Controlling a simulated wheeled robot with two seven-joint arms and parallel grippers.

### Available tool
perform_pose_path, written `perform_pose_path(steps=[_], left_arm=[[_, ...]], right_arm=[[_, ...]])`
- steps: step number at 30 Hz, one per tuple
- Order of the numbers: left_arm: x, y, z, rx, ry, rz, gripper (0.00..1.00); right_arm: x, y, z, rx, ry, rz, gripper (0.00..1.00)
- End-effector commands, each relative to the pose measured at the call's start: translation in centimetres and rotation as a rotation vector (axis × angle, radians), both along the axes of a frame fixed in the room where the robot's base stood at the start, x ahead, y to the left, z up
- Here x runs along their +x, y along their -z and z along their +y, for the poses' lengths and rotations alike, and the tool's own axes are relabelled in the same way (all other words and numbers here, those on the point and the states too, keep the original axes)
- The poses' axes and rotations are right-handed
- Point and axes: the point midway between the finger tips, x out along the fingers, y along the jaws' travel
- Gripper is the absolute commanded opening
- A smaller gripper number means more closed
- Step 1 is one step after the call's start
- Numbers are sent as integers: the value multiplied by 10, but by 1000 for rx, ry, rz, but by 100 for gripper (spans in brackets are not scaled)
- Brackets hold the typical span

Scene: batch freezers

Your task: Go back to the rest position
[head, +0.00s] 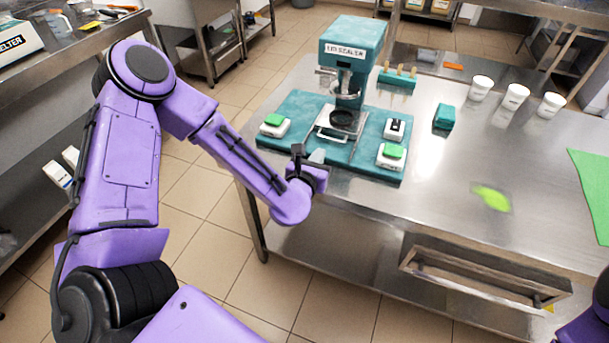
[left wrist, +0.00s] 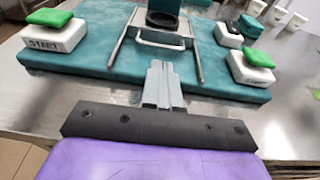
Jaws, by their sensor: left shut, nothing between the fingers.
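My left gripper (head: 318,157) is shut and empty, near the front left edge of the teal base of the lid sealer (head: 350,55). In the left wrist view its fingers (left wrist: 160,70) are together and point at the sealer's metal drawer frame (left wrist: 160,40), with nothing between them. The fingers look apart from the frame, but the exact gap is hard to tell. My right gripper is out of view; only a purple bit of my right arm shows at the bottom right corner of the head view.
Green-topped button boxes (head: 275,122) (head: 392,153) sit on the base. A teal block (head: 444,117), white cups (head: 480,87), a lime patch (head: 491,198) and a green mat (head: 594,185) are on the steel table (head: 490,150). Tiled floor lies left of the table.

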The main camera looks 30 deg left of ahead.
Motion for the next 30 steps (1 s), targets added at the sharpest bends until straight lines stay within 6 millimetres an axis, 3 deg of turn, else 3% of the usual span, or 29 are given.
perform_pose_path(steps=[3,7,17,20,23,27,30], left_arm=[[-30,-3,-7,-2,3,1,0],[-52,-8,-10,-1,1,2,0],[-64,-9,-13,18,7,14,0],[-74,20,-16,190,74,126,0],[-104,79,-19,566,258,361,0],[-180,172,-9,1222,732,728,0],[-240,217,8,1624,1157,898,0]], right_arm=[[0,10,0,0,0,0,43],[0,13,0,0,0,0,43],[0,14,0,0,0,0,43],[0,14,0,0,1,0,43],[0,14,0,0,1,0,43],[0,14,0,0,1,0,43],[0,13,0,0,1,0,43]])
